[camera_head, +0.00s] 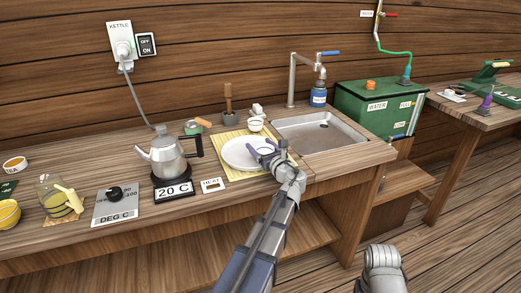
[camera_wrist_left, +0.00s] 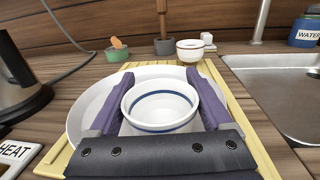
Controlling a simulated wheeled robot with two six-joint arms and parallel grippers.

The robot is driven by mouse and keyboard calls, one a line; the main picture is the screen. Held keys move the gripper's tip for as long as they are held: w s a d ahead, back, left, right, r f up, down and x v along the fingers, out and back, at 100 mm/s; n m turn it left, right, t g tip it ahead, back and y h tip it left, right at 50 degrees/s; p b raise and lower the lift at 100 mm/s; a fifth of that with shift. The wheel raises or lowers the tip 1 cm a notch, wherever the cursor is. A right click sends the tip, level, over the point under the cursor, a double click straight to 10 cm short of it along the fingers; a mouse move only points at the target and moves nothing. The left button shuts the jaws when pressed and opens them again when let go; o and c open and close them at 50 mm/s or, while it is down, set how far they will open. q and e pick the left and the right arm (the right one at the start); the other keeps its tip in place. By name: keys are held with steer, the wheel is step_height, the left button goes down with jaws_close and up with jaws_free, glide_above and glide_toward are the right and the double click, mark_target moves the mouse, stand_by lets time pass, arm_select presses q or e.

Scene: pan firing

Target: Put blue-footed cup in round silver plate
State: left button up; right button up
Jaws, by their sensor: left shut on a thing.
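My left gripper (camera_head: 264,149) is at the round silver plate (camera_head: 233,153), its purple fingers on both sides of a white cup (camera_wrist_left: 160,106) with a blue ring inside. In the left wrist view the gripper (camera_wrist_left: 160,115) is shut on this cup. The cup is upright over the plate (camera_wrist_left: 84,113); I cannot tell whether it touches the plate. Its foot is hidden, so I cannot see its colour. In the head view the gripper mostly hides the cup.
The plate lies on a yellow mat (camera_wrist_left: 246,140). A second small white cup (camera_wrist_left: 190,50) with a brownish foot stands behind it. The sink (camera_head: 322,131) is to the right. A kettle (camera_head: 168,154) and a HEAT label (camera_head: 212,185) are to the left.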

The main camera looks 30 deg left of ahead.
arm_select(q)
steer(key=shift+f, duration=0.15)
steer(key=o, duration=1.2)
steer(key=shift+c, duration=0.2)
steer(key=shift+r, duration=0.2)
steer(key=v, duration=1.2)
